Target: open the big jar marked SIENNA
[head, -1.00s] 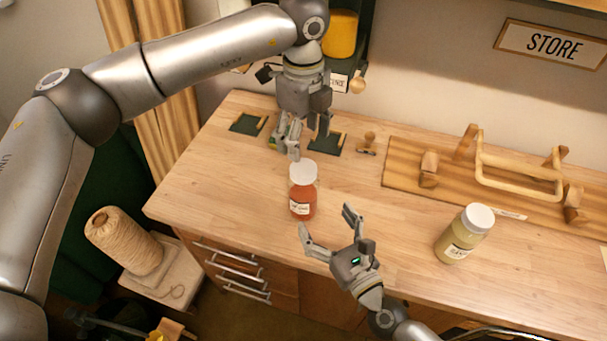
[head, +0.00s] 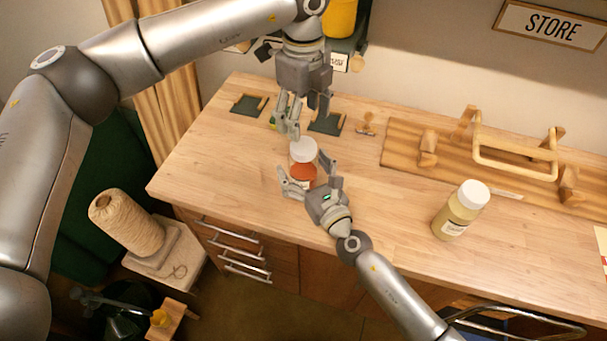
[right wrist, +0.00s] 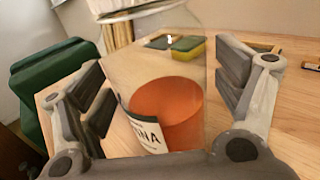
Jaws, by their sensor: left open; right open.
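The orange-red pigment jar (head: 302,173), with a white lid (head: 303,149), stands upright near the front left of the table. In the right wrist view, the clear jar (right wrist: 165,75) shows a label (right wrist: 148,132) of which "NA" is readable. My right gripper (head: 306,167) is open, with its fingers on either side of the jar body; in the wrist view they look apart from the glass. My left gripper (head: 306,117) is open and points down above and just behind the lid. Whether it touches the lid is unclear.
A pale yellow jar (head: 457,214) with a white lid stands at the table's right front. A wooden board (head: 400,170) with a handled frame (head: 515,172) lies behind it. Dark pads (head: 248,104) lie at the back left. The tabletop between the two jars is mostly clear.

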